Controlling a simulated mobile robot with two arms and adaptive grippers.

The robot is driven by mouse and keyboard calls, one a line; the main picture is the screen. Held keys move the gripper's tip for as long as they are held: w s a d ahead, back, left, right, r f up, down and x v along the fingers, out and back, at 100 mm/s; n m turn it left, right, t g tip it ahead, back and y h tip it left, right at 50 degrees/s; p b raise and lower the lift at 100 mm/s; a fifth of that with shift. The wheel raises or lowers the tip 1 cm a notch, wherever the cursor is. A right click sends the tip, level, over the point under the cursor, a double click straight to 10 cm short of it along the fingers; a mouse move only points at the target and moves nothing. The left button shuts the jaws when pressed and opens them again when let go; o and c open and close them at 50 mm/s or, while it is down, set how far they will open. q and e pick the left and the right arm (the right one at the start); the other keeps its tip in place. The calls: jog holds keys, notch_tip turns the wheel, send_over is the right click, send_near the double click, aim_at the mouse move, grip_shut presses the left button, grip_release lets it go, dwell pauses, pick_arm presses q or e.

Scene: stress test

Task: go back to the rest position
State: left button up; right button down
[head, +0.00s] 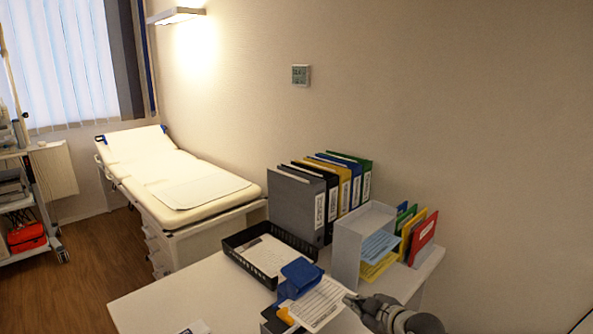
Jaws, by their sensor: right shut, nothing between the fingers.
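My right gripper (352,300) shows at the lower middle of the head view, its arm coming in from the bottom right. It is shut and holds nothing. Its tips are at the right edge of a white printed sheet (320,304) over the desk; I cannot tell whether they touch it. My left gripper is not in view.
The white desk (170,291) bears a black tray (241,265) with paper, a blue object (301,273), several binders (297,203), a grey paper sorter (348,247) and coloured folders (424,238). An examination couch (180,180) stands behind. The desk's left part is mostly clear.

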jog(key=s+d+f+m+g+h, duration=0.25)
jog(key=s+f, duration=0.45)
jog(key=f, duration=0.5)
jog(key=s+d+f+m+g+h, duration=0.1)
jog(key=s+d+f+m, duration=0.15)
jog(key=s+f, duration=0.65)
jog(key=s+d+f+m+g+h, duration=0.1)
jog(key=s+d+f+m, duration=0.2)
jog(key=f, duration=1.3)
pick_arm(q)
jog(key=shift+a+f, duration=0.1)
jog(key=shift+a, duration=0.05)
pick_arm(e)
jog(key=s+f+g, duration=0.2)
jog(key=s+f, duration=0.3)
jog(key=s, duration=0.8)
jog(key=s+f+m+g+h, duration=0.1)
jog(key=s+f, duration=0.4)
jog(key=s, duration=0.9)
jog(key=s+f+m+g, duration=0.1)
jog(key=s+f+g, duration=0.2)
jog(key=s, duration=1.1)
notch_tip(320, 180, down, 3)
jog(key=shift+s+r, duration=0.15)
jog(key=shift+s, duration=0.05)
jog(key=shift+d+h, duration=0.15)
jog(key=shift+h, duration=0.1)
